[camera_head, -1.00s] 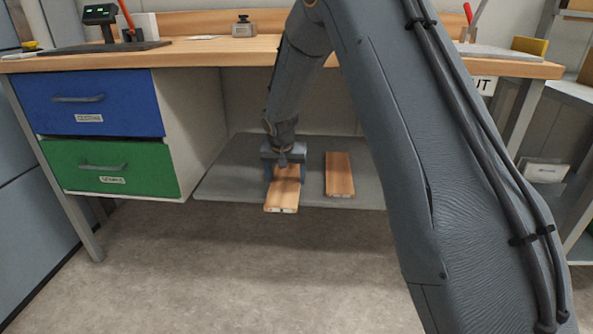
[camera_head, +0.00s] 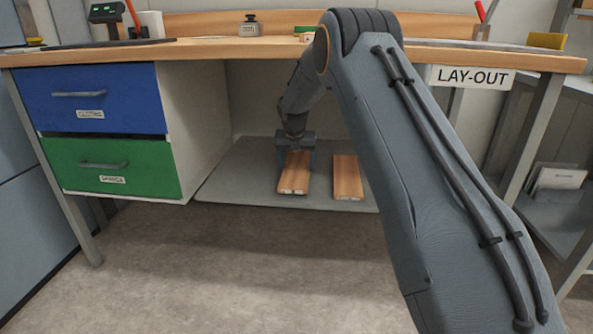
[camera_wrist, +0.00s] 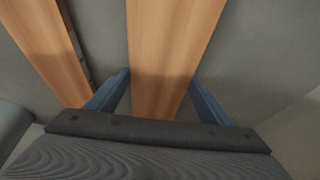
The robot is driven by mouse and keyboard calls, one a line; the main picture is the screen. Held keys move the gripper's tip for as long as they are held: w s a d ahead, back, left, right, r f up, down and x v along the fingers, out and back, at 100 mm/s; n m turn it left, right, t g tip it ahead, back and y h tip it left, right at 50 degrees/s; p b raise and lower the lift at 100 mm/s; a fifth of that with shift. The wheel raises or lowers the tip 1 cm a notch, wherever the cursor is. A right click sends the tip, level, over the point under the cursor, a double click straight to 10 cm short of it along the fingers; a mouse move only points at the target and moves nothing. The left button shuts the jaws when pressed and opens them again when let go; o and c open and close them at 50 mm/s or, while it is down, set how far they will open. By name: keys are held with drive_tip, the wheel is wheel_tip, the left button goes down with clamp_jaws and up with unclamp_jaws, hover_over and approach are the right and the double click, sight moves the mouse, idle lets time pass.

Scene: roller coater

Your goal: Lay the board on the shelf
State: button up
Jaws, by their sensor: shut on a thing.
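The held board (camera_head: 294,174), a flat wooden plank, is over the grey lower shelf (camera_head: 235,180) under the bench. Its near end is just inside the shelf's front edge. My gripper (camera_head: 295,158) is shut on it from above, towards its far part. In the wrist view the board (camera_wrist: 172,50) runs between the two blue fingers of my gripper (camera_wrist: 160,88). I cannot tell whether its underside touches the shelf. A second, similar board (camera_head: 347,177) lies on the shelf to its right, with a gap; it shows at the left in the wrist view (camera_wrist: 38,45).
A drawer unit with a blue drawer (camera_head: 90,97) and a green drawer (camera_head: 110,165) borders the shelf's left side. The bench top (camera_head: 200,50) passes above. Bare shelf shows left of the held board. My arm hides the shelf's right part.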

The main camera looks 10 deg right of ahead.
drive_tip(key=shift+f, duration=0.45)
drive_tip(key=shift+f, duration=0.1)
drive_tip(key=o, duration=1.3)
drive_tip(key=shift+f, duration=0.1)
